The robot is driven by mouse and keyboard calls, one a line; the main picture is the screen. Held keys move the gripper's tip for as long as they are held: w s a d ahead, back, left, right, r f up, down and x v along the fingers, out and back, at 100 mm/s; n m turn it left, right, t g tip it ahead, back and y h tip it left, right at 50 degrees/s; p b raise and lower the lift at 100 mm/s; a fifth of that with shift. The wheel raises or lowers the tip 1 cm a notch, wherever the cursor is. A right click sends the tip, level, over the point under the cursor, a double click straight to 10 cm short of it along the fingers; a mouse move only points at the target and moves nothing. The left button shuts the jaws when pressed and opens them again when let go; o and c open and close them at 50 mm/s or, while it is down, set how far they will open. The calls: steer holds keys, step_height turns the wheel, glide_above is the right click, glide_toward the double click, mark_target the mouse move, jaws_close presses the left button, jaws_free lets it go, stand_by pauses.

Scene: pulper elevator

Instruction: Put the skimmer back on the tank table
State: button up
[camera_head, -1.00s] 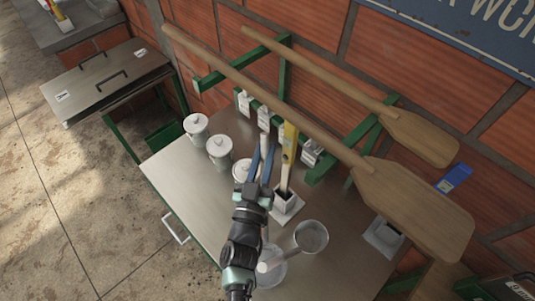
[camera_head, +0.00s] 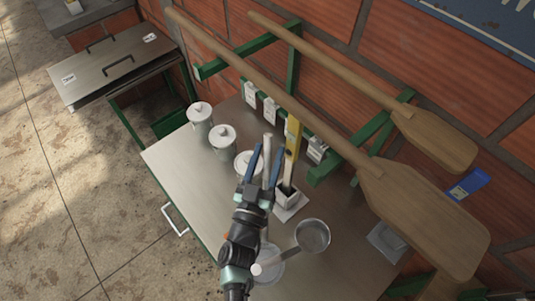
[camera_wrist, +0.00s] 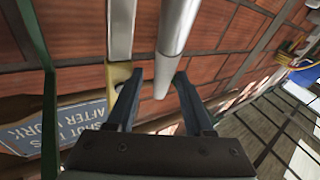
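My gripper (camera_head: 263,166) is over the steel table, its two blue fingers spread apart. A pale upright rod (camera_head: 268,146) stands between or just behind the fingers. In the wrist view the rod (camera_wrist: 176,40) has its near end between the fingertips, and the fingers do not appear closed on it. I cannot tell for sure whether this rod is the skimmer's handle; its lower end is hidden behind my gripper. The steel table (camera_head: 190,170) is below.
A yellow-handled tool (camera_head: 292,140) stands in a small holder (camera_head: 290,205) close right of my gripper. A clear bowl (camera_head: 269,272) sits in front. Two wooden paddles (camera_head: 425,215) hang above, on a green rack. The table's left front is clear.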

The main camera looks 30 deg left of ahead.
steer(key=shift+r, duration=0.1)
steer(key=b+v, duration=0.2)
steer(key=v, duration=1)
